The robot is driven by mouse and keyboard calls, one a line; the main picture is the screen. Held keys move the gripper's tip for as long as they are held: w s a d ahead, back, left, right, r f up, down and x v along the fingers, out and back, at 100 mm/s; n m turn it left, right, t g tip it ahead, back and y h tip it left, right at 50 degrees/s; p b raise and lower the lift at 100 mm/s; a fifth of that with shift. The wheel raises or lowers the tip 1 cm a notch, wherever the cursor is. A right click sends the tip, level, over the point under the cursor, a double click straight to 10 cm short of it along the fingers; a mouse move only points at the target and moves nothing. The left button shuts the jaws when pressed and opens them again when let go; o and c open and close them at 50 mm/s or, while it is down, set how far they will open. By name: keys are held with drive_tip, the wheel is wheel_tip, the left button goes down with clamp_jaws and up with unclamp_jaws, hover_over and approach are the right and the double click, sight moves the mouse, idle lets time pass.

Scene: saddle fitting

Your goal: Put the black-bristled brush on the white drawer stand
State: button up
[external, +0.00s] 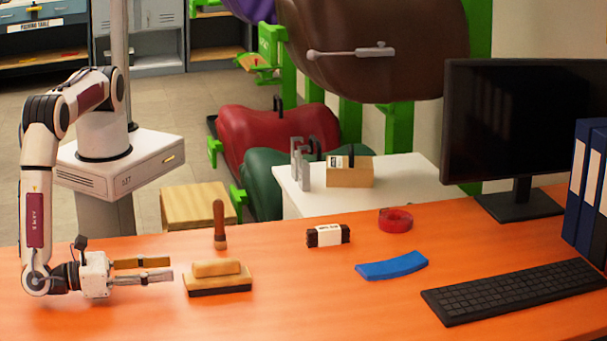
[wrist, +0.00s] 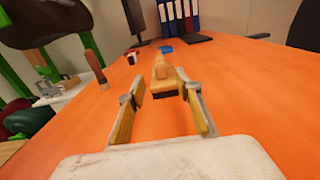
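The black-bristled brush (external: 217,285) has a pale wooden handle and block and lies bristles down on the orange table. It also shows in the wrist view (wrist: 161,72), straight ahead between my fingers. My gripper (external: 171,269) is open and empty, low over the table just left of the brush; its two fingers are apart in the wrist view (wrist: 160,88). The fingertips stop short of the brush. A white stand (external: 420,180) is behind the table, with a wooden block and grey metal pieces on top; I cannot make out a drawer on it.
A wooden-handled tool (external: 219,228) stands upright behind the brush. A dark bar with a white label (external: 328,235), red tape roll (external: 396,220), blue curved piece (external: 392,265), keyboard (external: 515,291) and monitor (external: 525,130) are farther right. The front middle of the table is clear.

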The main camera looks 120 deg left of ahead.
drive_tip(key=shift+w+r, duration=0.1)
drive_tip(key=shift+w, duration=0.05)
drive_tip(key=w+d+r+m+t+h, duration=0.1)
drive_tip(key=w+d+r+m+h, duration=0.1)
drive_tip(key=w+r+m+h, duration=1.05)
drive_tip(key=w+a+r+m+h, duration=0.1)
drive_tip(key=w+a+r+m, duration=0.3)
drive_tip(key=r, duration=0.6)
drive_tip(key=w+a+r+m+h, duration=0.1)
drive_tip(key=r+m+h, duration=0.1)
drive_tip(key=r+m, duration=0.6)
drive_tip(key=s+a+r+m+g+h, duration=0.1)
drive_tip(key=s+a+r+m+g, duration=0.1)
drive_tip(key=s+a+r+m, duration=0.45)
drive_tip(key=s+a+r+m+g+h, duration=0.15)
drive_tip(key=s+a+m, duration=0.3)
drive_tip(key=s, duration=0.45)
drive_tip(key=s+a+f+m+g+y, duration=0.1)
drive_tip(key=s+a+f+m, duration=0.1)
drive_tip(key=s+a, duration=0.3)
drive_tip(key=s+a+f+m+g+y, duration=0.2)
drive_tip(key=s+a, duration=0.4)
drive_tip(key=s, duration=0.5)
drive_tip(key=s+a+f+m+g+y, duration=0.1)
drive_tip(key=s+a+f+m, duration=0.3)
drive_tip(key=s, duration=0.4)
drive_tip(key=shift+s+a+f+m+g+y, duration=0.3)
drive_tip(key=shift+a+m+y, duration=0.4)
drive_tip(key=shift+a, duration=0.35)
